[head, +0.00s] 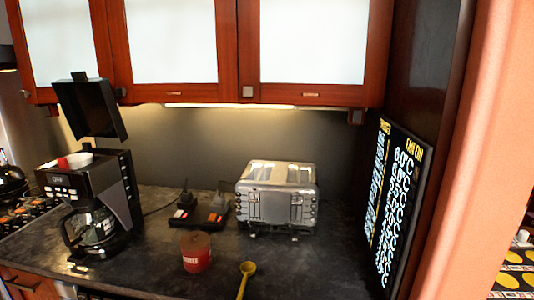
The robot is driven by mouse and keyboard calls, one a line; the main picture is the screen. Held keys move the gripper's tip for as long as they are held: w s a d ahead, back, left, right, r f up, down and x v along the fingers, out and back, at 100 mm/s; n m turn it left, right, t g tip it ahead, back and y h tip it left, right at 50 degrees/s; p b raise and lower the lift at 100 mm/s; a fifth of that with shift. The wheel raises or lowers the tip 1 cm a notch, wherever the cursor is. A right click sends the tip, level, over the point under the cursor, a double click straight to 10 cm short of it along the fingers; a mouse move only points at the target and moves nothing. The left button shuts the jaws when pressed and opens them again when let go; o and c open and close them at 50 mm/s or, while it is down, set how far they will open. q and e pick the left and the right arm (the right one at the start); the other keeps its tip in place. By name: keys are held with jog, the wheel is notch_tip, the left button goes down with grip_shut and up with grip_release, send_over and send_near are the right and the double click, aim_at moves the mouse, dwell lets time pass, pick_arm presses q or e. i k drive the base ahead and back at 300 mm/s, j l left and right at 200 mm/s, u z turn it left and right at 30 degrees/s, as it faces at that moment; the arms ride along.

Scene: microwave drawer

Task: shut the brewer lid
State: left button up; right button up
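The brewer (108,190) is a black and silver coffee maker at the left of the dark counter in the head view. Its black lid (90,108) stands open, raised almost upright above the back of the body. The open top shows a white filter basket (75,160) with a small red part beside it. A glass carafe (88,226) sits in the lower front of the brewer. Neither of my grippers shows in the head view.
A silver toaster (277,194) stands at the counter's middle back. A red canister (196,252) and a yellow scoop (246,270) are nearer the front. A power strip (200,213) lies between. Wooden cabinets (240,50) hang above; a dark menu board (395,205) leans at the right.

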aim_at(89, 106)
jog(key=u, duration=1.4)
